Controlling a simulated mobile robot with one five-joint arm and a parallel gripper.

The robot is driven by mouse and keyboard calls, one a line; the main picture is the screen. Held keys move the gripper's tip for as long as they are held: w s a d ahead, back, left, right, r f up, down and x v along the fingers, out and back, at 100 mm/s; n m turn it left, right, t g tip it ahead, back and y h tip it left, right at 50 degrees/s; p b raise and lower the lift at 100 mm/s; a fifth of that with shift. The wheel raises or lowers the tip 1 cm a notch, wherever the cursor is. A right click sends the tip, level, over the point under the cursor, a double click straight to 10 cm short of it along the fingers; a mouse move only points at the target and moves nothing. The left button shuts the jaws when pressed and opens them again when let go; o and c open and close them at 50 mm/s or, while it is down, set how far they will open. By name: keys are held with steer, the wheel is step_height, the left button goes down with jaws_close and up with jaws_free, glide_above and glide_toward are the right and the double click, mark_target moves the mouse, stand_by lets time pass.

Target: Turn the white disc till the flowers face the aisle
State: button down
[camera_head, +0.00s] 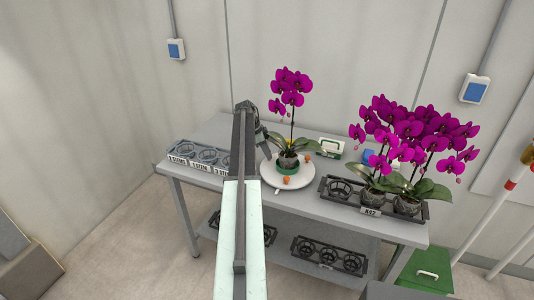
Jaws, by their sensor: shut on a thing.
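The white disc (273,182) lies on the grey bench. A potted orchid (290,92) with magenta flowers stands upright on it, in a dark pot in a green ring (287,168). The blooms hang at the top and left of the stem; which way they face is hard to tell at this size. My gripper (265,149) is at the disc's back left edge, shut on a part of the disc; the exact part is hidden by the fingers.
A black tray (334,198) with several magenta orchids stands to the right of the disc. A row of labelled pot holders (198,157) sits at the left. A white-and-green box (329,148) stands behind, right. Bench space in front of the disc is narrow.

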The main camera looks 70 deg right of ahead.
steer(key=c, duration=1.2)
jaws_free()
steer(key=p+v, duration=0.7)
steer(key=shift+r, duration=0.4)
steer(key=shift+w, duration=0.1)
